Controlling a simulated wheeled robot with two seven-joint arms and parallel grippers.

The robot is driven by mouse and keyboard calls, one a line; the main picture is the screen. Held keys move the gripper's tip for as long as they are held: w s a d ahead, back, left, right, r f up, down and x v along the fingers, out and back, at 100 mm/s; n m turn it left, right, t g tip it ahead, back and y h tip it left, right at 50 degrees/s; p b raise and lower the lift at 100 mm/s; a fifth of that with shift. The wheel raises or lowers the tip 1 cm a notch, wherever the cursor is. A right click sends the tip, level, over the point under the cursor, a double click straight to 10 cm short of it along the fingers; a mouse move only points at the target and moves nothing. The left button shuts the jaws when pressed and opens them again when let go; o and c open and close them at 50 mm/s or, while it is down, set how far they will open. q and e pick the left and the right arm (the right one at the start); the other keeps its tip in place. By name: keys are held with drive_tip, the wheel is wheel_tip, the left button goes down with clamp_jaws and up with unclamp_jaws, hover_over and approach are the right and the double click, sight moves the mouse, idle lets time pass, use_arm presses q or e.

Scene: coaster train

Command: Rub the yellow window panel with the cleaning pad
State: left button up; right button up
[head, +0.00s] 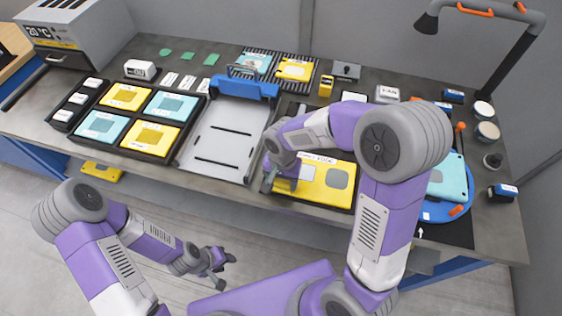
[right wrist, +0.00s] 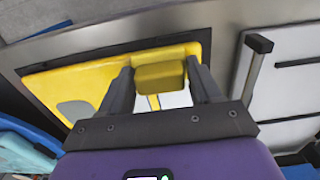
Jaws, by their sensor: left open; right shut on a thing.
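The yellow window panel (head: 312,190) lies flat in a dark frame at the front of the bench, with a grey rounded patch (head: 337,178) on its right part. My right gripper (head: 270,180) is over the panel's left part. In the right wrist view, the right gripper (right wrist: 163,82) is shut on a yellow block, the cleaning pad (right wrist: 160,76). The panel (right wrist: 80,82) shows behind the pad; I cannot tell whether they touch. My left gripper (head: 218,270) is open and empty, low in front of the bench.
A white tray with a blue clamp bar (head: 245,88) stands left of the panel. A dark tray of yellow and teal panels (head: 152,148) is further left. A blue round stand with a teal panel (head: 447,182) is at right. A lamp arm (head: 510,60) rises at back right.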

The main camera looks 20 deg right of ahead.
wheel_tip(320, 180, up, 4)
drive_tip(key=shift+s+f+p, duration=0.1)
drive_tip(key=shift+s+p, duration=0.05)
drive_tip(key=shift+p, duration=0.8)
wheel_tip(320, 180, up, 2)
drive_tip(key=shift+r+p, duration=0.15)
drive_tip(key=shift+p, duration=0.75)
drive_tip(key=shift+r+p, duration=0.8)
drive_tip(key=shift+r, duration=0.3)
